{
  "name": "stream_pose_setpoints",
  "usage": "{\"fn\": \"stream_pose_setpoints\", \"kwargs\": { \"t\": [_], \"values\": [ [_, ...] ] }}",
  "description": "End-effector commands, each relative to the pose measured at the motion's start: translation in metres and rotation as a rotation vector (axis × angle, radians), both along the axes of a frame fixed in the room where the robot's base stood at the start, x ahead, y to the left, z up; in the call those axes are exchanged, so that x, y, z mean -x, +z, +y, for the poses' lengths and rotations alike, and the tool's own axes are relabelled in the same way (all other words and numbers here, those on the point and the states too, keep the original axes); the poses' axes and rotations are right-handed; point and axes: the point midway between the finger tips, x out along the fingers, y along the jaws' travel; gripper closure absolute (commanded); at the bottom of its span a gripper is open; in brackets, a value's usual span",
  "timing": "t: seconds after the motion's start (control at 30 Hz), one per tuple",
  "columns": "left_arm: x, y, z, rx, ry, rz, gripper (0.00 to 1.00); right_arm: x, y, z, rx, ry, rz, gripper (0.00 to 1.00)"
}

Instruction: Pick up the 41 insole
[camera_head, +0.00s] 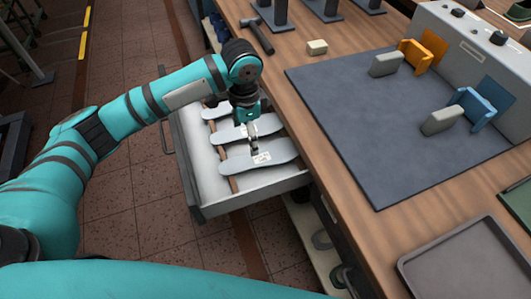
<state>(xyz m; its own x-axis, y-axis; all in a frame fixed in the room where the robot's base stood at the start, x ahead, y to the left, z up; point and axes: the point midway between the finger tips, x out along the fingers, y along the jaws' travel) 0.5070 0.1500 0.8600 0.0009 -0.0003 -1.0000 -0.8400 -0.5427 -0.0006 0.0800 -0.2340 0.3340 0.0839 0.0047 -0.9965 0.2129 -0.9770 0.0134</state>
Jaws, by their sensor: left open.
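Three grey insoles lie side by side in an open drawer (212,205) under the bench. The nearest insole (285,150) carries a small white label (261,158); its print is too small to read, so I cannot tell which insole is the 41. The middle insole (268,124) lies behind it, and the far insole (212,112) is partly hidden by my arm. My left gripper (254,149) points down over the drawer, open, with its fingertips at the nearest insole near the label. I cannot tell whether they touch it. My right gripper is not in view.
The wooden bench holds a dark mat (370,130), a hammer (258,36), a small pale block (317,47) and a grey tray (470,265). Orange (424,50) and blue (480,106) holders with grey pads stand by a grey console. Floor left of the drawer is clear.

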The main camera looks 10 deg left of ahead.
Motion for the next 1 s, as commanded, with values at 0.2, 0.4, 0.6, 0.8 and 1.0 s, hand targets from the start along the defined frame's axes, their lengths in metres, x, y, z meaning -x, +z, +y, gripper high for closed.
{"fn": "stream_pose_setpoints", "kwargs": {
  "t": [0.2,0.4,0.6,0.8,1.0],
  "values": [
    [0.000,-0.046,0.001,-0.003,0.001,0.002,0.18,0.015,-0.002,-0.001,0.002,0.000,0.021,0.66],
    [-0.001,-0.065,0.000,-0.001,0.001,-0.001,0.18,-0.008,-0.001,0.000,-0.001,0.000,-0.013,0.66],
    [-0.006,-0.084,-0.001,-0.002,0.000,0.001,0.18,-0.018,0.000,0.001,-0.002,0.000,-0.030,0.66],
    [-0.010,-0.112,-0.001,-0.002,0.001,0.001,0.18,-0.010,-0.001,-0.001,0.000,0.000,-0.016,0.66],
    [-0.010,-0.119,-0.001,-0.001,-0.001,-0.002,0.18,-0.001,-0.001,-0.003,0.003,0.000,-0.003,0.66]
  ]
}}
